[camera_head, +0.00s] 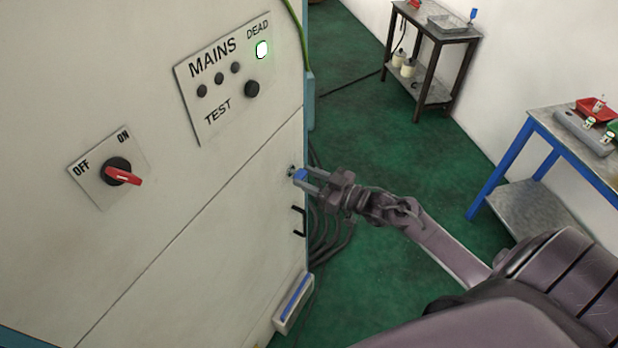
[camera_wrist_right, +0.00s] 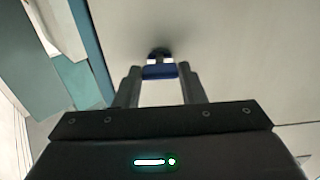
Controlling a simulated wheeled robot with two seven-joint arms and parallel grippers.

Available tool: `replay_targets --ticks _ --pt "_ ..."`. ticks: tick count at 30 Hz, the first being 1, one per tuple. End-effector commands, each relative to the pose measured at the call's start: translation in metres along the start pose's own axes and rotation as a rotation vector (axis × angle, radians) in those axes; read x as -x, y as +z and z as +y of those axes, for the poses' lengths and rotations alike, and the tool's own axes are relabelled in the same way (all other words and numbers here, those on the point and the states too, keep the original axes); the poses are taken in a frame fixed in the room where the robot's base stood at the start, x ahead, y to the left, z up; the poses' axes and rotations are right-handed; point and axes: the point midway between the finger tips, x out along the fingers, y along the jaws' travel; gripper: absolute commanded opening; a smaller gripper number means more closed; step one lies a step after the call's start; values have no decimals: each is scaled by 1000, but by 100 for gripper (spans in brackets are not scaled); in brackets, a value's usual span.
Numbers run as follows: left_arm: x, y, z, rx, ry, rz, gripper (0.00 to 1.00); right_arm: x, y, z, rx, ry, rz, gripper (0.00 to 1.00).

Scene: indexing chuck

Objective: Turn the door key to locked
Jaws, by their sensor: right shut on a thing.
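The door key has a blue head (camera_head: 299,175) and sits in a lock at the right edge of the pale cabinet door (camera_head: 230,230). My right gripper (camera_head: 304,178) is shut on the key's blue head. In the right wrist view the blue key head (camera_wrist_right: 159,71) lies between the fingertips of my right gripper (camera_wrist_right: 160,76), with the dark round lock (camera_wrist_right: 159,54) just beyond it. The fingers cover part of the key, and I cannot read lock markings. My left gripper is not in view.
A red-handled OFF/ON switch (camera_head: 122,173) and a MAINS panel (camera_head: 225,75) with a lit DEAD lamp are on the cabinet. A black door handle (camera_head: 299,220) is below the key. A blue-legged bench (camera_head: 545,150) stands right; a dark cart (camera_head: 432,50) stands behind.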

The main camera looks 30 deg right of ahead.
Motion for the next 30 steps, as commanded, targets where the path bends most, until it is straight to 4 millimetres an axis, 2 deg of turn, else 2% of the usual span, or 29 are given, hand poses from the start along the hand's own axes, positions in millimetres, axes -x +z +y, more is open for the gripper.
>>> replay_targets --ticks 11,30 --pt "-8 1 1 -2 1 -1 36 1 2 0 124 -2 -1 14" --pt "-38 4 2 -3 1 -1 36 1 3 0 708 -4 0 14"
